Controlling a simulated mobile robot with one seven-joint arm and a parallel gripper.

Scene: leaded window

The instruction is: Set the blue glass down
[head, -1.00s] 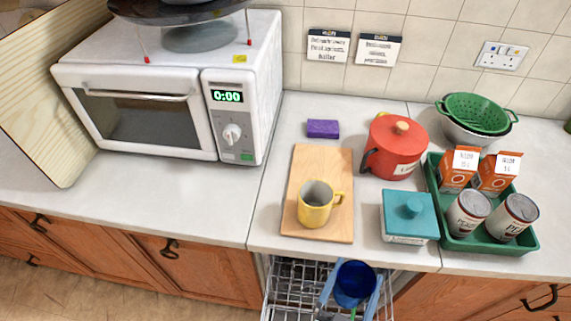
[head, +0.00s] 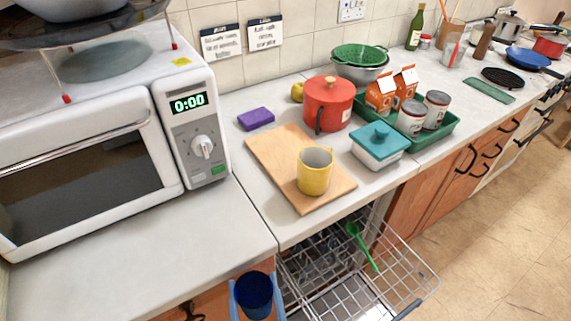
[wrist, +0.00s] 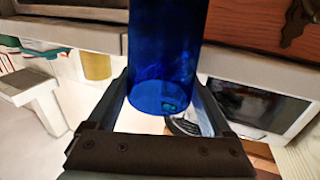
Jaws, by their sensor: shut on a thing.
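The blue glass (head: 254,293) is at the bottom of the head view, in front of the counter's front edge. My gripper (head: 252,286) is shut on it, with one light blue finger on each side. In the wrist view the blue glass (wrist: 165,60) stands out between the two fingers of my gripper (wrist: 165,100). The glass is clear of the counter. Its lower part is hidden in the head view.
A pulled-out dishwasher rack (head: 350,270) with a green spoon (head: 362,246) is to the right. A yellow mug (head: 314,171) stands on a wooden board (head: 275,150). A microwave (head: 90,150) is at left. The counter (head: 150,250) before it is bare.

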